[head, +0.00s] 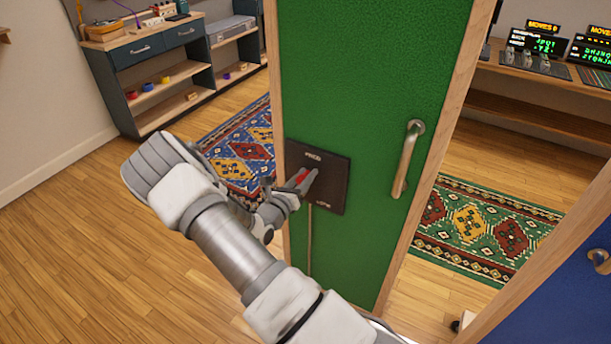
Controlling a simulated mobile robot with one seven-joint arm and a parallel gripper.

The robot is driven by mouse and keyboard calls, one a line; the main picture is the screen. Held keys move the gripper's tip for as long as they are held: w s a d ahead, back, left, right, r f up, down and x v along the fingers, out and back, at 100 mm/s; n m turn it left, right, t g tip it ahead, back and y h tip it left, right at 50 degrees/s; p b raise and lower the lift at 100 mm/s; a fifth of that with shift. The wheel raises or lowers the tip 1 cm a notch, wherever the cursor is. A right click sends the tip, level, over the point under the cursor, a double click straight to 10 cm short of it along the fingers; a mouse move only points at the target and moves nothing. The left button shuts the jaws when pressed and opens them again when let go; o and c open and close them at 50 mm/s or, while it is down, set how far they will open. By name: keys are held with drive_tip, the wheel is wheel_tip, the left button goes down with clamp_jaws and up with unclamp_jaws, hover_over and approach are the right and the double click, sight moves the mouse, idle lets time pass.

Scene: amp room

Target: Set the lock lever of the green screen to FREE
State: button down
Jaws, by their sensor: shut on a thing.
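The green screen (366,62) stands upright in front of me in a light wood frame. A dark lock plate (334,189) is fixed on its left half, with small lettering near its top and bottom edges that is too small to read surely. A red lever (302,176) shows at the left-middle of the plate. My gripper (304,180) is at the plate, shut on the red lever. Its fingers cover part of the lever, so I cannot tell its exact setting.
A metal pull handle (407,160) is on the screen, right of the plate. A blue panel (570,290) in a wood frame stands at the lower right. A shelf unit (170,75) is at the back left. Open wooden floor (60,250) lies to the left.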

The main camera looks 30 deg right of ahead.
drive_tip(key=c, duration=0.8)
unclamp_jaws()
drive_tip(key=shift+f, duration=0.2)
drive_tip(key=shift+o, duration=1)
drive_tip(key=shift+r, duration=0.1)
drive_tip(key=v, duration=1.7)
drive_tip(key=shift+s+a+p, duration=0.15)
drive_tip(key=shift+a+p, duration=0.05)
drive_tip(key=shift+p, duration=0.25)
